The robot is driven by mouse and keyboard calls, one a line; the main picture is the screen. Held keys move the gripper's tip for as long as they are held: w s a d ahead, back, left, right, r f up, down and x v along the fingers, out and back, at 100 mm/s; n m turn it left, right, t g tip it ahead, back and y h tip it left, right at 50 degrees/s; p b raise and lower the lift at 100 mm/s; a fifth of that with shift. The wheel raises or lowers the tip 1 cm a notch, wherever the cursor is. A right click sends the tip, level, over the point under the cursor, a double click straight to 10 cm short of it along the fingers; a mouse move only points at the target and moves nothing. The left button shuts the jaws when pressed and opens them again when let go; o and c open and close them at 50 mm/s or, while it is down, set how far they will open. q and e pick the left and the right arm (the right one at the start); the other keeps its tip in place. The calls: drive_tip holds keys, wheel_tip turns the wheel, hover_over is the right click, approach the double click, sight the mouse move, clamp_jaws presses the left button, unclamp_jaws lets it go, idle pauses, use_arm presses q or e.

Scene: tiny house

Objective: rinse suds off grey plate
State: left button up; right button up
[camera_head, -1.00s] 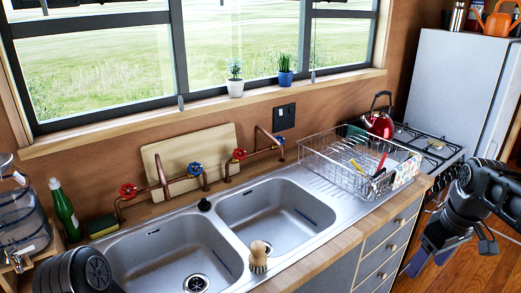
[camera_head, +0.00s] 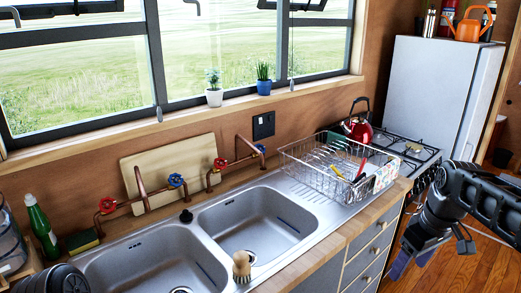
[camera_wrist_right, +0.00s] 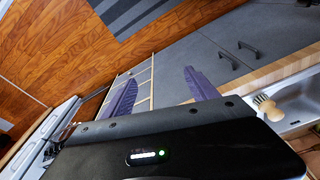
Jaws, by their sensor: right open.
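No grey plate can be made out in either view. The double sink shows in the head view, with a left basin (camera_head: 150,262) and a right basin (camera_head: 250,225), both without a visible plate. One copper tap with red and blue knobs (camera_head: 142,192) stands behind the left basin, another (camera_head: 236,163) behind the right basin. My right gripper (camera_head: 411,262) is open and empty, out over the floor in front of the drawers. Its purple fingers are spread apart in the right wrist view (camera_wrist_right: 160,80). My left gripper is out of the frame.
A wire dish rack (camera_head: 318,178) with utensils stands right of the sink. A green bottle (camera_head: 41,228) and sponge (camera_head: 83,241) are at left. A red kettle (camera_head: 357,130) sits on the stove.

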drive_tip(key=a+f+y, duration=0.1)
drive_tip(key=a+f, duration=0.4)
drive_tip(key=f, duration=0.3)
drive_tip(key=a+f+m, duration=0.1)
drive_tip(key=a+f, duration=0.4)
drive_tip(key=f, duration=0.4)
drive_tip(key=a+f+y, duration=0.1)
drive_tip(key=a+f, duration=0.5)
drive_tip(key=f, duration=0.2)
drive_tip(key=s+a+f+m, duration=0.2)
drive_tip(key=s+a+f, duration=0.5)
drive_tip(key=s, duration=0.3)
drive_tip(key=s+a+f+m+g+y, duration=0.1)
drive_tip(key=s+a+f+m, duration=0.1)
drive_tip(key=s+a+f, duration=0.5)
drive_tip(key=s+f, duration=0.1)
drive_tip(key=s, duration=0.2)
drive_tip(key=shift+f+m+y, duration=0.3)
drive_tip(key=shift+f, duration=0.05)
